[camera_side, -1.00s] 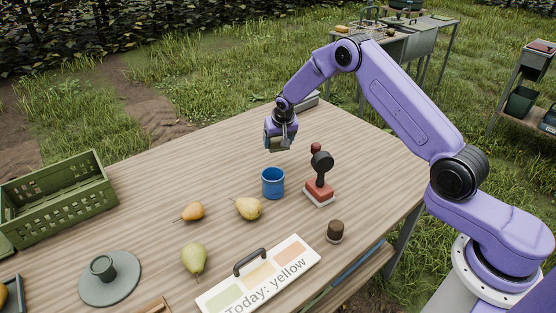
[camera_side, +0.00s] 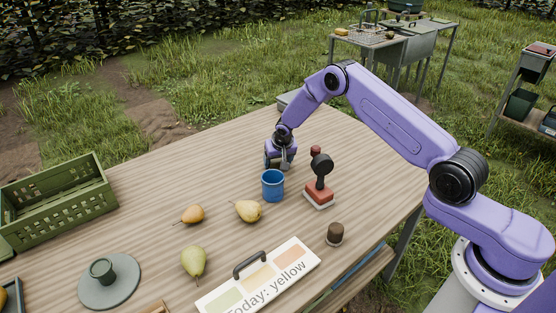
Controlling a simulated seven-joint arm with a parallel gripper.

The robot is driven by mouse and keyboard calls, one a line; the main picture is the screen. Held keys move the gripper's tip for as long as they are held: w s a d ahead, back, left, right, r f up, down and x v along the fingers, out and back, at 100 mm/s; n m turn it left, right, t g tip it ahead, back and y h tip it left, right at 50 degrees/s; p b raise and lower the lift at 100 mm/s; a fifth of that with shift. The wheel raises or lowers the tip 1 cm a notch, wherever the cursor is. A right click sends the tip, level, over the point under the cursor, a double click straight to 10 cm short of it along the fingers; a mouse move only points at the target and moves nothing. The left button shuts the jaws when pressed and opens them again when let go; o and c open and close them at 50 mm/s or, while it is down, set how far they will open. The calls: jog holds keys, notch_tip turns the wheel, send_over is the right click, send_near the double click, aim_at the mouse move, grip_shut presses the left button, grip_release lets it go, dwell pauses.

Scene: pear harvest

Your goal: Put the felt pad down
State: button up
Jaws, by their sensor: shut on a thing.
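My gripper (camera_side: 281,163) is low over the table, just behind the blue cup (camera_side: 272,186) from this side. It points downward and is shut on the felt pad. The pad itself is hard to make out now, as the gripper and the cup cover that spot. I cannot tell whether the pad touches the tabletop (camera_side: 215,165).
A red-and-black stamp (camera_side: 319,190) stands right of the cup, with a small red-topped thing (camera_side: 315,151) behind it. Pears (camera_side: 248,210) lie in front.

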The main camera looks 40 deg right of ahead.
jog(key=o, duration=1.1)
jog(key=v, duration=1.2)
jog(key=shift+r, duration=0.1)
jog(key=shift+a, duration=0.1)
